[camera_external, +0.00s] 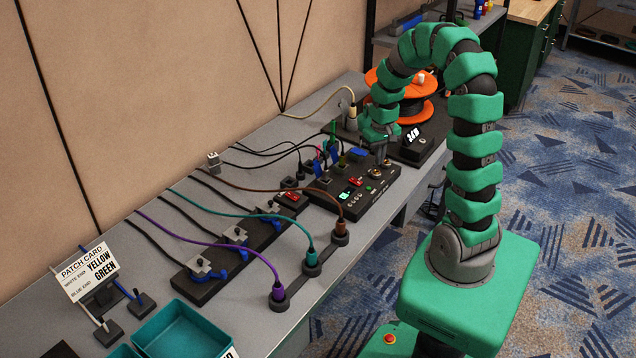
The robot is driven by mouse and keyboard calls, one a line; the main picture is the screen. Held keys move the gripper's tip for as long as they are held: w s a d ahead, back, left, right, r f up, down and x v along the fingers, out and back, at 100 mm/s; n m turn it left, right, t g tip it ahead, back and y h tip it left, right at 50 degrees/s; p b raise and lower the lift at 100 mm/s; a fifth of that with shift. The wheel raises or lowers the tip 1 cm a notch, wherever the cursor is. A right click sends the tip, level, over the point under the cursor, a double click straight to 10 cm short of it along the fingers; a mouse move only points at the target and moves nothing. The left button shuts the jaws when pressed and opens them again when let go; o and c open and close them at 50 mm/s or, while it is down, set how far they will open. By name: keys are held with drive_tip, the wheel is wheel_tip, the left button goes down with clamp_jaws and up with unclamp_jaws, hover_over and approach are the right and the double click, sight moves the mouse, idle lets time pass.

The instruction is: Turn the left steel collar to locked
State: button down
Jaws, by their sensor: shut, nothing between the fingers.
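A black panel box (335,203) stands on the bench below my gripper, with a lit green display and a red label on it. Two small round metal fittings, which look like the steel collars, sit at its right end. The left collar (374,174) is nearer the display. The right collar (387,165) is just beyond it. My gripper (382,161) points down and is shut and empty, close above the collars. I cannot tell whether it touches one. The collars' marks are too small to read.
Several colored plugs stand behind the box. A black strip with metal blocks and blue levers (203,290) lies left. Purple (278,293), teal (310,256) and brown (341,231) plugs stand along the front. An orange spool (420,108) and a display unit (428,150) are right.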

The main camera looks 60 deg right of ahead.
sight(384, 181)
drive_tip(key=shift+f+b, duration=0.95)
drive_tip(key=shift+f, duration=2.5)
drive_tip(key=shift+w+d, duration=0.1)
drive_tip(key=shift+w, duration=0.05)
drive_tip(key=shift+s+d+p, duration=0.35)
drive_tip(key=shift+s+d, duration=0.2)
drive_tip(key=shift+d, duration=0.35)
drive_tip(key=shift+s, duration=0.1)
drive_tip(key=shift+s+a, duration=0.1)
drive_tip(key=shift+s, duration=0.15)
drive_tip(key=shift+r+p, duration=0.95)
drive_tip(key=shift+r, duration=2.1)
